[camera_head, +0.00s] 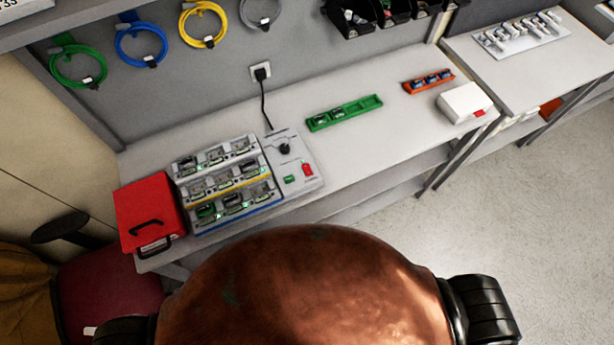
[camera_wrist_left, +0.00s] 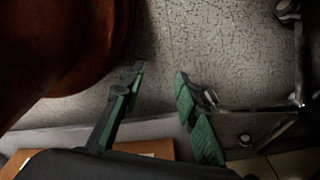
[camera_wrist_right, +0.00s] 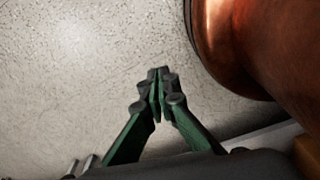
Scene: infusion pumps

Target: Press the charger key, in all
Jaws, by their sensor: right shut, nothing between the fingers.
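A grey charger panel (camera_head: 279,150) stands on the bench, with a black knob (camera_head: 284,149), a small green key (camera_head: 289,179) and a red key (camera_head: 307,169). Joined to its left is a rack (camera_head: 226,180) with three rows of bays holding dark units, some showing green lights. Lettering on the panel is too small to read. My left gripper (camera_wrist_left: 157,82) is open and empty over the floor. My right gripper (camera_wrist_right: 159,85) is shut with nothing in it, also over floor. Neither gripper shows in the head view, and neither is near the panel.
A red box (camera_head: 149,205) sits left of the rack. A black cable (camera_head: 263,95) runs from a wall socket to the panel. A green tray (camera_head: 344,112), an orange tray (camera_head: 429,81) and a white box (camera_head: 465,102) stand to the right. The front right of the bench is clear.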

